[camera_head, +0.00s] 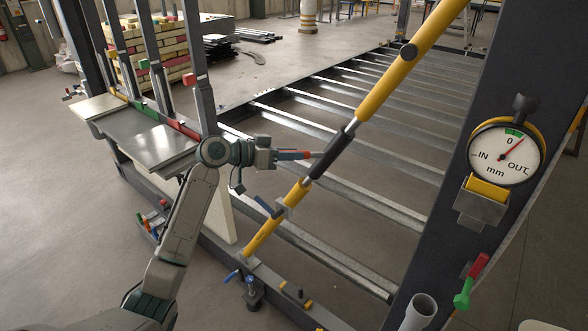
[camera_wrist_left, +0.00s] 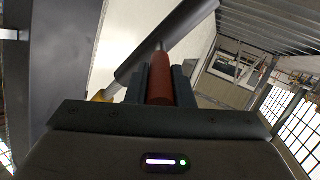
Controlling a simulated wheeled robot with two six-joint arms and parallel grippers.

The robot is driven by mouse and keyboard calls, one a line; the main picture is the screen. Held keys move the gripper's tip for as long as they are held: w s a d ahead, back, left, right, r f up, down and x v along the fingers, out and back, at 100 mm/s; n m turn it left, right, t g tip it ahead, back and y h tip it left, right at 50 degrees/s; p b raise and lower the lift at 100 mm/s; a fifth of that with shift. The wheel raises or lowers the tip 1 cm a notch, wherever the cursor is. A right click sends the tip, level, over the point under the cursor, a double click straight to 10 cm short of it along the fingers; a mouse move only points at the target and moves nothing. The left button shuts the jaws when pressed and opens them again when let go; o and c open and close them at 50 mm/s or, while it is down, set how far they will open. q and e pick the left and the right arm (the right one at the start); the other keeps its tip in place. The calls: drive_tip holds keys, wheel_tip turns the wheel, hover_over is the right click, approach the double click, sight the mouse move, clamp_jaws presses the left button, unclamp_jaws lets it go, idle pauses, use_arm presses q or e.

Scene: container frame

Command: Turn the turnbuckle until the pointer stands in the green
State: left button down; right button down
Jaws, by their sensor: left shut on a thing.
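The turnbuckle is a yellow diagonal brace (camera_head: 385,85) with a dark sleeve (camera_head: 332,155) in its middle; the dark sleeve also shows in the left wrist view (camera_wrist_left: 165,42). A bar with a red-orange grip sticks out of the sleeve to the left. My left gripper (camera_head: 295,155) is shut on this red-orange grip (camera_wrist_left: 160,80), which lies between its two dark fingers. The dial gauge (camera_head: 505,152) hangs on the dark post at the right. Its red pointer stands to the right of the green mark at 0, towards OUT. My right gripper is not in view.
A steel shelf (camera_head: 143,142) stands left of my left arm. Metal floor beams (camera_head: 340,195) run behind the brace. A red-and-green handle (camera_head: 470,282) and a grey tube (camera_head: 421,311) are at the lower right.

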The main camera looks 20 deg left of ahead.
use_arm(q)
drive_tip(key=shift+w+a+r+m+g+h+b, duration=0.2)
drive_tip(key=shift+w+a+r+m+g, duration=0.15)
drive_tip(key=shift+w+g, duration=0.3)
drive_tip(key=shift+w+a+r+m+g+h+b, duration=0.1)
drive_tip(key=shift+w+a+r+m+g+h, duration=0.1)
drive_tip(key=shift+w+m+g, duration=0.45)
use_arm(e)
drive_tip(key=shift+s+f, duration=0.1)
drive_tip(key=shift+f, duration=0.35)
use_arm(q)
drive_tip(key=shift+s, duration=0.2)
drive_tip(key=c, duration=1.3)
unclamp_jaws()
drive_tip(key=shift+f, duration=0.1)
drive_tip(key=shift+b+v, duration=1.5)
drive_tip(key=shift+v, duration=3.9)
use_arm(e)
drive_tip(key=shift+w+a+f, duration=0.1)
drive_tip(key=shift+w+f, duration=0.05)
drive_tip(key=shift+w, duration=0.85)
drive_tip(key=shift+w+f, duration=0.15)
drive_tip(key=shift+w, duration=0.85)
